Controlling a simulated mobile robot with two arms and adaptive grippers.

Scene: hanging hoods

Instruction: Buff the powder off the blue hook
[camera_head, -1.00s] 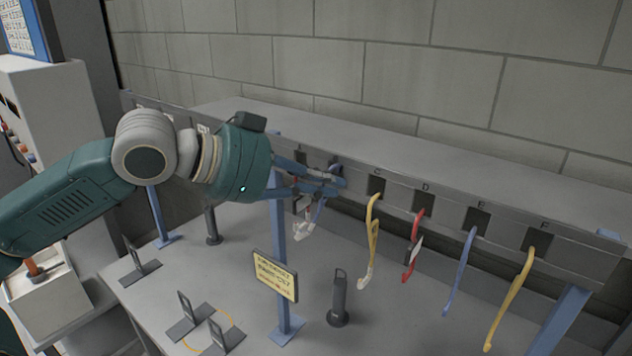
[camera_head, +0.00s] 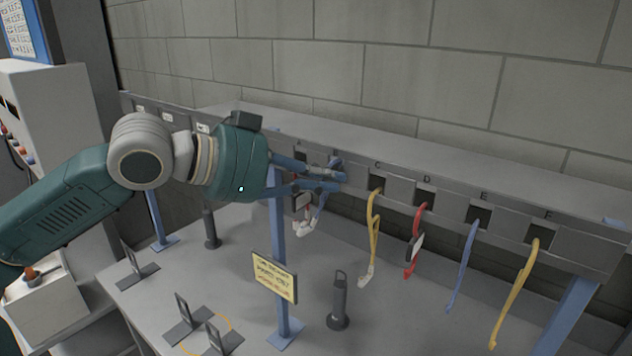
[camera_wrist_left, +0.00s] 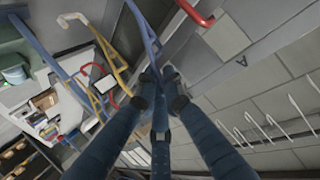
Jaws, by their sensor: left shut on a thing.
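My left gripper (camera_head: 338,178) is at the rail just left of the letter C. In the left wrist view its fingertips (camera_wrist_left: 158,78) are shut on a blue hook (camera_wrist_left: 142,32), whose shaft runs up and away from them. In the head view part of that blue hook (camera_head: 319,212) hangs below the fingers. A whitish piece (camera_head: 304,226) shows beside it; I cannot tell whether it is the hook's powdered end. A second blue hook (camera_head: 462,265) hangs under E, apart from the gripper. My right gripper is not in view.
A yellow hook (camera_head: 373,235) with a pale lower end, a tagged red hook (camera_head: 414,240) and another yellow hook (camera_head: 515,295) hang along the grey rail (camera_head: 575,250).

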